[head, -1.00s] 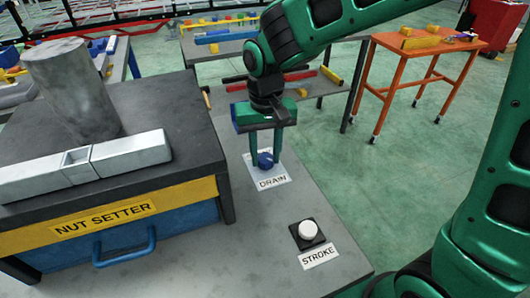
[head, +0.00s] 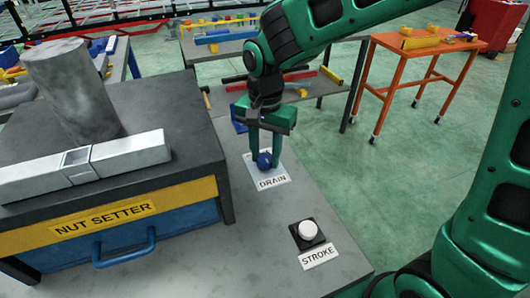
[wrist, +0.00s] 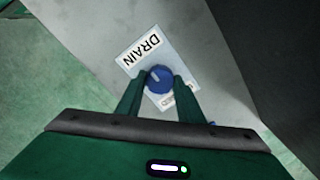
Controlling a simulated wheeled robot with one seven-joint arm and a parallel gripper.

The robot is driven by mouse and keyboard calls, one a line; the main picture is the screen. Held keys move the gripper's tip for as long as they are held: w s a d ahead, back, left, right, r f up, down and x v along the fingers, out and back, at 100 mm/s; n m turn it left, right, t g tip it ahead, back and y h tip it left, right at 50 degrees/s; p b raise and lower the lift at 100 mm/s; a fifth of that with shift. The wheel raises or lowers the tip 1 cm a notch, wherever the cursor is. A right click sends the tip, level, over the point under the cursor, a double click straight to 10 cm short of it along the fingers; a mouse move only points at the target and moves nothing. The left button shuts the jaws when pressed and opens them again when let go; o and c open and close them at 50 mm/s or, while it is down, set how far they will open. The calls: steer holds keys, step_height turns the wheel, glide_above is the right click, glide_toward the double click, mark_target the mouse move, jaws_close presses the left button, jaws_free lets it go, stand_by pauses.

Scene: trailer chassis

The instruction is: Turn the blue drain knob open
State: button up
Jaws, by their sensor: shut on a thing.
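The blue drain knob (head: 264,160) sits on a pale plate (head: 272,176) labelled DRAIN on the grey bench top. My gripper (head: 264,163) points down over it, with one finger on each side, shut on the knob. In the wrist view the round knob (wrist: 159,79) lies between the two green fingertips (wrist: 159,82). The DRAIN label (wrist: 142,49) is readable there, while a second small label is partly covered by the knob and a finger.
A white STROKE button (head: 308,230) on a black base stands nearer on the bench. The dark nut setter box (head: 190,140) with a blue handle stands left of the knob. An orange table (head: 405,65) and a grey table (head: 215,70) with parts stand behind.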

mark_target(265, 157)
steer(key=shift+w+a+r, duration=0.1)
steer(key=shift+w, duration=0.05)
steer(key=o, duration=1.1)
steer(key=shift+c, duration=0.2)
step_height(265, 157, up, 11)
steer(key=shift+f, duration=0.2)
